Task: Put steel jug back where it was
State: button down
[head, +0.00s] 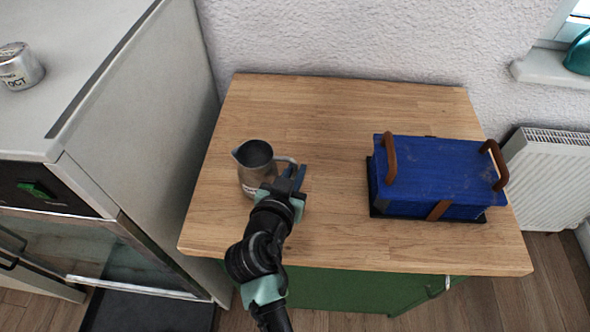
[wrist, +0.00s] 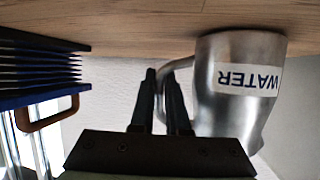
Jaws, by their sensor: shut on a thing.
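The steel jug (head: 254,168) is on or just above the left part of the wooden counter; the head view does not settle which. Its spout points left and its handle points right. My gripper (head: 290,178) is at the jug's right side, shut on the handle. In the wrist view, which is upside down, the jug (wrist: 238,95) carries a white label reading WATER. There the fingers of my gripper (wrist: 165,95) close around the handle, and the jug's base meets or nearly meets the wood.
A blue box (head: 440,170) with brown handles sits on a dark base at the counter's right. The wooden counter (head: 340,120) is clear behind and between jug and box. A tall grey-white unit (head: 150,110) stands to the left, with a metal canister (head: 20,68) on top.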

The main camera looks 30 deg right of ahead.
jog(key=shift+f, duration=0.1)
jog(key=c, duration=1.3)
grip_release()
jog(key=o, duration=0.4)
